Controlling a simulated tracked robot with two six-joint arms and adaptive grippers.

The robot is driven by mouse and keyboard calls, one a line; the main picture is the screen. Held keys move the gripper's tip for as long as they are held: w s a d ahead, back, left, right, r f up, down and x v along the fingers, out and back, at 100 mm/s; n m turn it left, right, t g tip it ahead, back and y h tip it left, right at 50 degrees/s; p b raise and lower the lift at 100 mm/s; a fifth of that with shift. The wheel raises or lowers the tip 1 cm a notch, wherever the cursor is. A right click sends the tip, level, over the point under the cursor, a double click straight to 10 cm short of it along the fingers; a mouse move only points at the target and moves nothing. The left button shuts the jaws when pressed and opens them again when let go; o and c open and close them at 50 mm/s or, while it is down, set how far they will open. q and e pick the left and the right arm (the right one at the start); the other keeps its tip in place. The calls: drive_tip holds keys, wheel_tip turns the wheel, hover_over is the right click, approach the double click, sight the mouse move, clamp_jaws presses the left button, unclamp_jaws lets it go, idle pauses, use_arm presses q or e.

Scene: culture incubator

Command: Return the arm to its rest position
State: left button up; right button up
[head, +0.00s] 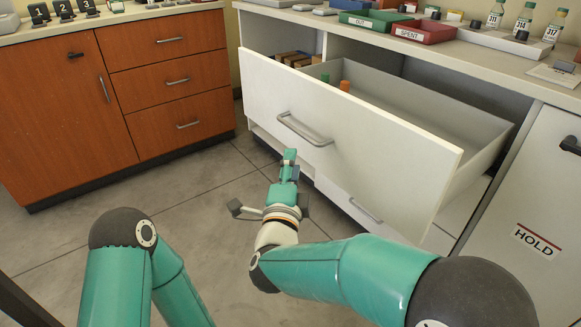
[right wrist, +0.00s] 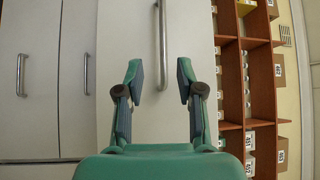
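My right gripper (head: 289,163) is in front of the open white drawer (head: 375,150), just below its metal handle (head: 304,130). In the right wrist view the gripper (right wrist: 159,83) has its fingers apart with nothing between them. The handle (right wrist: 162,45) shows beyond the fingertips, and they look apart from it. My right arm (head: 345,272) reaches in from the lower right. My left arm (head: 135,270) is at the lower left, and its gripper is outside the view.
The drawer stands pulled out, with a green and an orange item (head: 345,86) inside. The counter above holds a red SPENT tray (head: 424,31), a green OUT tray (head: 375,20) and several bottles (head: 524,18). An orange-brown cabinet (head: 60,110) stands left. The floor (head: 200,205) between is clear.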

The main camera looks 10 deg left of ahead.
drive_tip(key=shift+s, duration=0.15)
drive_tip(key=shift+f, duration=0.15)
drive_tip(key=s+d+f+n+g, duration=0.1)
drive_tip(key=d+f+n+g, duration=0.3)
drive_tip(key=f, duration=0.5)
drive_tip(key=s+d+f+n+g+y, duration=0.15)
drive_tip(key=d+f, duration=0.35)
drive_tip(key=f, duration=0.5)
drive_tip(key=s+d+f+n+g, duration=0.1)
drive_tip(key=d+f+n+g, duration=0.3)
drive_tip(key=f, duration=0.5)
drive_tip(key=s+d+f+n+g+y, duration=0.1)
drive_tip(key=s+d+f+g, duration=0.3)
drive_tip(key=s, duration=0.5)
drive_tip(key=s+d+f+n+g+p, duration=0.1)
drive_tip(key=s+d+f+n+g, duration=0.1)
drive_tip(key=s+f, duration=0.5)
drive_tip(key=s+d+f+n+g+y, duration=0.1)
drive_tip(key=s+d+f+g, duration=0.25)
drive_tip(key=s, duration=0.65)
wheel_tip(320, 180, up, 38)
drive_tip(key=p, duration=3.8)
drive_tip(key=shift+w+a, duration=0.15)
drive_tip(key=shift+w, duration=0.15)
